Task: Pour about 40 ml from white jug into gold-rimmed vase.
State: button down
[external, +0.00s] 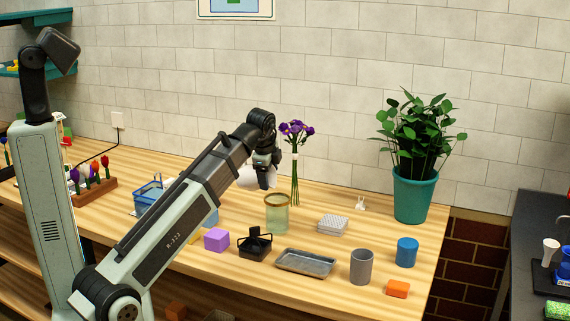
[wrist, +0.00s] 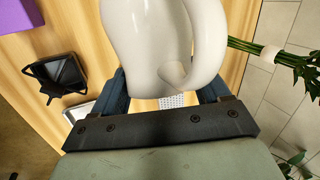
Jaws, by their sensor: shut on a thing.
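The white jug (external: 248,178) is held in the air in my gripper (external: 263,168), just above and left of the gold-rimmed vase in the external view. The jug (wrist: 150,45) fills the top middle of the wrist view, with its handle toward the right. My gripper (wrist: 166,92) is shut on it. The gold-rimmed vase (external: 277,215) is a clear, pale greenish glass standing on the table below. I cannot tell its liquid level or see any stream. The vase does not show in the wrist view. My arm partly hides the jug, so its tilt is unclear.
Purple flowers (external: 295,155) stand behind the vase. A blue basket (external: 150,198) is left; a potted plant (external: 414,195) is right.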

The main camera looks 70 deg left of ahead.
aim_at(246, 166)
jog(key=shift+s+a+r+t+h, duration=0.15)
jog(key=shift+a+r+t+h, duration=0.05)
jog(key=shift+r+t+h, duration=0.3)
jog(key=shift+s+a+r+n+t+h, duration=0.2)
jog(key=shift+r+n+t+h, duration=0.1)
jog(key=shift+r+t+h, duration=0.35)
jog(key=shift+s+a+f+t+h, duration=0.15)
jog(key=shift+f+t+h, duration=0.15)
jog(key=shift+t+h, duration=0.3)
jog(key=shift+s+a+r+n+t+h, duration=0.2)
jog(key=shift+r+n+t+h, duration=0.1)
jog(key=shift+r+t+h, duration=0.2)
jog(key=shift+s+a+f+n+t+h+b, duration=0.3)
jog(key=shift+s+a+f+t+h+b, duration=0.25)
jog(key=shift+s+a+t+h, duration=0.4)
jog(key=shift+s+a+f+n+t+h+b, duration=0.3)
jog(key=shift+s+a+f+t+h, duration=0.35)
jog(key=shift+t+h, duration=0.95)
jog(key=shift+t, duration=0.2)
jog(key=shift+s+a+f, duration=0.1)
jog(key=shift+a+f, duration=0.1)
jog(key=shift+f, duration=0.9)
jog(key=shift+s+a+f, duration=0.15)
jog(key=shift+f, duration=0.9)
jog(key=shift+s+a+f, duration=0.1)
jog(key=shift+a+f, duration=0.1)
jog(key=shift+f, duration=0.9)
